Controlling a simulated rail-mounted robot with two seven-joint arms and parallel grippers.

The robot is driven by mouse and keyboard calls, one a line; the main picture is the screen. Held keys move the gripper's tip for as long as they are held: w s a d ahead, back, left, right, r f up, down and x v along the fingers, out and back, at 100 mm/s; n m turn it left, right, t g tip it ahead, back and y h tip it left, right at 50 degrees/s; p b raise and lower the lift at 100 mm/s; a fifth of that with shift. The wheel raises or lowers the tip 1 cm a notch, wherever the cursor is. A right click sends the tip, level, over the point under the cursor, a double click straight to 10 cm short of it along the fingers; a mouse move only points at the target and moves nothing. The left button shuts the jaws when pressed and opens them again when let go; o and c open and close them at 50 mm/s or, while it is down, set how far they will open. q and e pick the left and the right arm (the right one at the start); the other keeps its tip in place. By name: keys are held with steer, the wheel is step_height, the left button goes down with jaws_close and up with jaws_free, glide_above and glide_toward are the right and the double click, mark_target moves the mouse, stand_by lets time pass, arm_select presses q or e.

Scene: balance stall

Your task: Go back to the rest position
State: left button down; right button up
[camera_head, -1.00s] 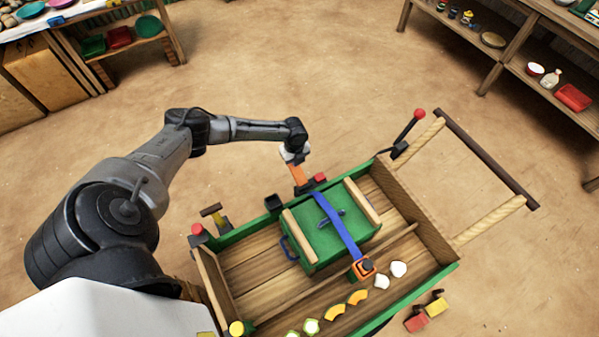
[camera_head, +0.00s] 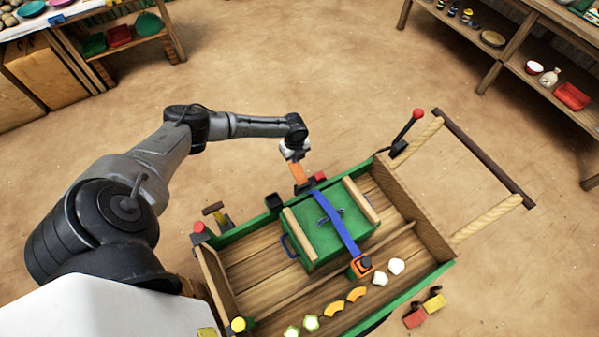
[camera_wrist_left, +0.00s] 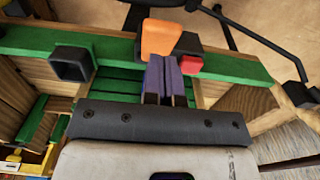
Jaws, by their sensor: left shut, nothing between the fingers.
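My left arm comes in from the left, and its gripper (camera_head: 295,156) hangs at the far long side of the green-railed wooden cart (camera_head: 233,240). In the left wrist view the two purple-grey fingers (camera_wrist_left: 165,78) are together with nothing between them. An orange block (camera_wrist_left: 162,38) shows just beyond the fingertips, beside a red block (camera_wrist_left: 190,65); I cannot tell whether the fingers touch it. The head view partly hides the fingertips. My right gripper is in neither view.
A green box (camera_head: 310,242) with a blue strap (camera_head: 338,224) stands in the cart. Several white, orange and green pieces lie along the near side. A red-knobbed lever (camera_head: 408,132) rises at the far right corner. Shelves (camera_head: 500,60) stand at the back; open floor lies between.

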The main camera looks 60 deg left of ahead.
arm_select(q)
steer(key=shift+r+p, duration=1.25)
steer(key=shift+r, duration=0.5)
